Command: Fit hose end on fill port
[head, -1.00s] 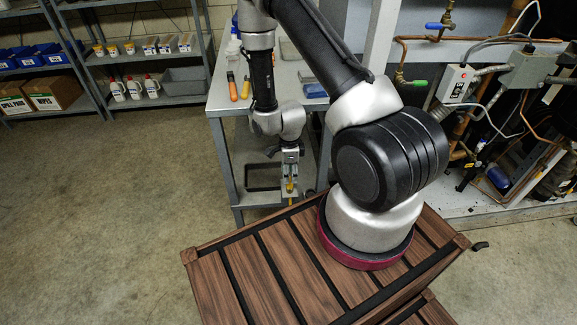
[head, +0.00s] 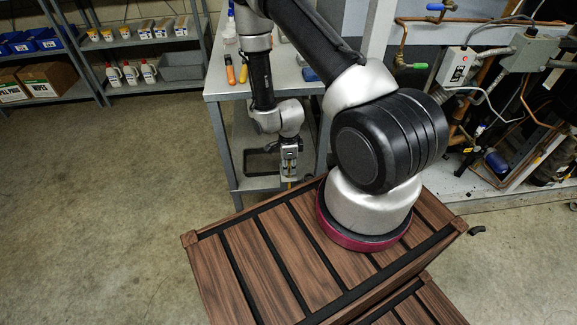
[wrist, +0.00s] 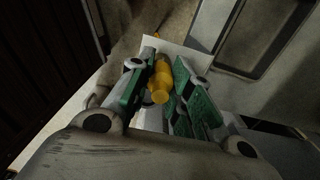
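My gripper (wrist: 163,92) has green-padded fingers closed around a yellow cylindrical piece (wrist: 161,82), which looks like the hose end. The piece lies between the pads in the wrist view. In the head view my gripper (head: 289,164) points down in front of the metal workbench, just beyond the far edge of the wooden slatted top. A bit of yellow shows below it; its lower part is hidden behind that edge. I cannot pick out the fill port in either view. The compressor rack piping (head: 520,100) is at the right.
The metal workbench (head: 222,88) carries an orange-handled tool (head: 230,72) and bottles. Shelving (head: 88,50) stands at the back left. The left floor (head: 110,220) is clear.

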